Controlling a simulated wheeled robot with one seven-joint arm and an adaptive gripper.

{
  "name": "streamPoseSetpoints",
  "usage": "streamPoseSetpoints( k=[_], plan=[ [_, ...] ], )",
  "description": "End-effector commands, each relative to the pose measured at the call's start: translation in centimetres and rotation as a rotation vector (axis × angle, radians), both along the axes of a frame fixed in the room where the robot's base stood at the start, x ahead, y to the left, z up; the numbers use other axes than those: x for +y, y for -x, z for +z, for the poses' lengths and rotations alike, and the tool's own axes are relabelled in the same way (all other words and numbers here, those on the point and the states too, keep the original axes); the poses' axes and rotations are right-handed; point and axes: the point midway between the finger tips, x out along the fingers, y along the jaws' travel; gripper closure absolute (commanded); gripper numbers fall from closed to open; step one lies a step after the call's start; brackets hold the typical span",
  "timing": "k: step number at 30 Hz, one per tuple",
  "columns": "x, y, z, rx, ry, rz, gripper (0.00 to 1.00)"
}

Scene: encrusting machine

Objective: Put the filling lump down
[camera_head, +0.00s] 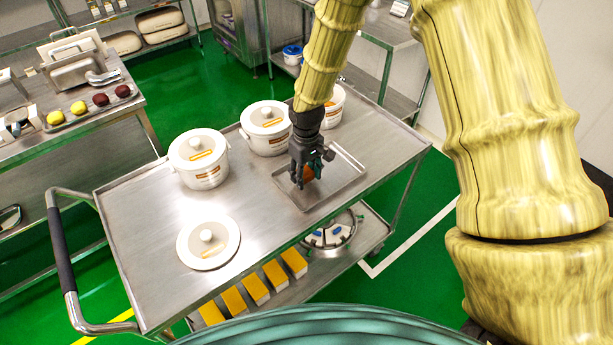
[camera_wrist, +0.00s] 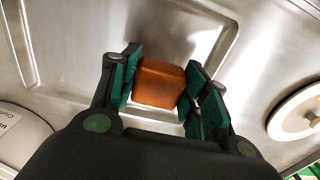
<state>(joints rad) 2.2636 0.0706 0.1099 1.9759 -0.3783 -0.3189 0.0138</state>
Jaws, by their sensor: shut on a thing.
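The filling lump (camera_wrist: 160,83) is a brown-orange block with rounded edges. My gripper (camera_wrist: 163,88) is shut on it, with a green-padded finger on either side, in the wrist view. In the head view my gripper (camera_head: 309,172) points down over a shallow metal tray (camera_head: 335,187) on the cart. The lump (camera_head: 307,174) shows there partly, behind the dark fingers. The lump is over the tray; I cannot tell whether it touches the tray's floor.
The steel cart (camera_head: 150,225) carries white lidded tubs (camera_head: 198,158) left of and behind the tray. A loose round lid (camera_head: 208,243) lies at the front left. Yellow blocks (camera_head: 254,288) sit on the lower shelf. A side table (camera_head: 95,125) holds yellow and dark lumps on a tray.

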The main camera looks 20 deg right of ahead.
Motion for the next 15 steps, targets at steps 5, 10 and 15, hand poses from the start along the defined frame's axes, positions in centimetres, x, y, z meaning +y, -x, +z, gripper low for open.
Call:
streamPoseSetpoints(
  k=[5, 10, 15],
  plan=[
    [0.0, 0.1, -1.6, 0.002, 0.000, -0.001, 0.79],
    [0.0, 0.0, -2.2, -0.002, -0.001, -0.001, 0.79],
    [0.0, 0.0, -2.2, -0.001, 0.000, -0.001, 0.79]
  ],
)
